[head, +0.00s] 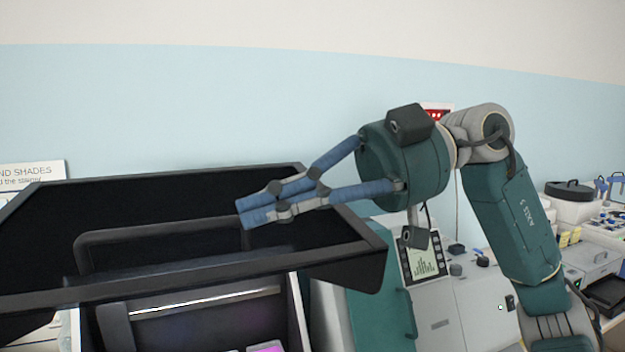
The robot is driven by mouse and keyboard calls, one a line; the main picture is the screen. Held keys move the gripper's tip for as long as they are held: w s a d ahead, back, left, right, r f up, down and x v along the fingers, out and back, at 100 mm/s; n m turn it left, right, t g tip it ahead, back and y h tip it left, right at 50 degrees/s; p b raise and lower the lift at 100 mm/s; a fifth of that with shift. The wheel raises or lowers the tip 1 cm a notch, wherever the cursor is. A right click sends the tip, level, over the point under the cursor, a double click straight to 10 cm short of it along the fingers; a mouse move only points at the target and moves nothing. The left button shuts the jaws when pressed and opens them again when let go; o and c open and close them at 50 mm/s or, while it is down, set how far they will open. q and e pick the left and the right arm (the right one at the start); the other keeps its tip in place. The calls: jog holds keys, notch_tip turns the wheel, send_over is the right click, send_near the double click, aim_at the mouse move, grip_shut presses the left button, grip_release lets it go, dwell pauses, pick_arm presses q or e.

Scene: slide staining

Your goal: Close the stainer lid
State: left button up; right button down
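The stainer lid (330,272) is a black, shallow, box-like cover that stands raised over the stainer at the lower left of the head view. A dark bar handle (150,231) runs across it. The lit inside of the stainer (210,312) shows below the lid, with a bright strip and a pinkish-purple patch. My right gripper (246,214) reaches in from the right over the lid. Its blue fingers lie together, with their tips at the handle's right end. I see nothing between them, and I cannot tell whether they touch the handle. My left gripper is out of view.
A grey-white machine with a small graph screen (425,262) stands right of the stainer, behind my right arm. A bench with a lidded pot (569,190) and other lab items is at the far right. A printed sign (30,172) is at the left.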

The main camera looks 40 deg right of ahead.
aim_at(256, 273)
jog(key=f, duration=0.1)
jog(key=a+f, duration=0.1)
jog(key=w+f, duration=0.1)
jog(key=shift+a+b, duration=0.25)
jog(key=shift+b, duration=0.15)
jog(key=shift+s+d+f, duration=0.1)
jog(key=shift+d+f, duration=0.15)
jog(key=shift+f, duration=0.25)
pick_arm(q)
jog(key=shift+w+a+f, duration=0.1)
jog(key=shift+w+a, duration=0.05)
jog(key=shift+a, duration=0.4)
pick_arm(e)
jog(key=shift+f, duration=0.1)
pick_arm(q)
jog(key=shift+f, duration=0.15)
pick_arm(e)
jog(key=shift+f, duration=0.1)
